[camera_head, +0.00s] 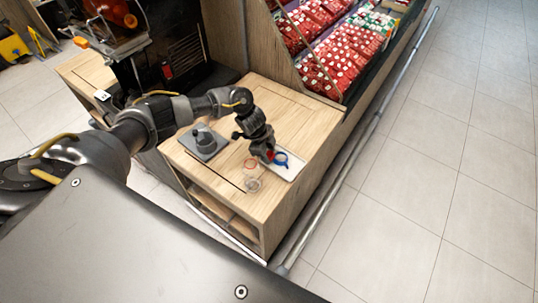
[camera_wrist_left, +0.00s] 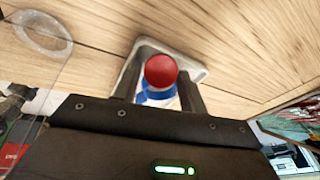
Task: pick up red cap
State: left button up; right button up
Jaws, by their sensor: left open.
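The red cap (camera_wrist_left: 160,70) is a small round red piece. In the left wrist view it lies between the two dark fingers of my left gripper (camera_wrist_left: 163,60), which stand apart. In the head view a bit of red cap (camera_head: 270,155) shows at the tips of my left gripper (camera_head: 267,151), which points down over the white tray (camera_head: 293,172). The tray also shows in the left wrist view (camera_wrist_left: 198,72). A blue ring-shaped piece (camera_head: 282,159) is beside the cap; its blue surface (camera_wrist_left: 156,97) shows behind the cap. Contact between fingers and cap is unclear. My right gripper is not seen.
A clear cup (camera_head: 253,185) and a thin red ring (camera_head: 250,163) are left of the tray. A grey device (camera_head: 204,143) stands farther left on the wooden counter (camera_head: 225,172). A display of red packages (camera_head: 345,50) rises behind. A metal rail (camera_head: 350,160) runs along the right.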

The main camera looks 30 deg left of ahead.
pick_arm(q)
jog(key=c, duration=0.7)
jog(key=shift+r, duration=0.15)
jog(key=shift+r, duration=0.2)
notch_tip(320, 180, up, 2)
jog(key=shift+w, duration=0.1)
jog(key=s+d+r, duration=0.2)
jog(key=d+r, duration=0.1)
jog(key=d, duration=0.1)
jog(key=s+d+r, duration=0.2)
jog(key=d+r, duration=0.2)
jog(key=s+d+r, duration=0.1)
jog(key=d+r, duration=0.2)
jog(key=d, duration=0.1)
jog(key=shift+s+d+r, duration=0.3)
jog(key=shift+s+d, duration=0.05)
jog(key=shift+s, duration=0.05)
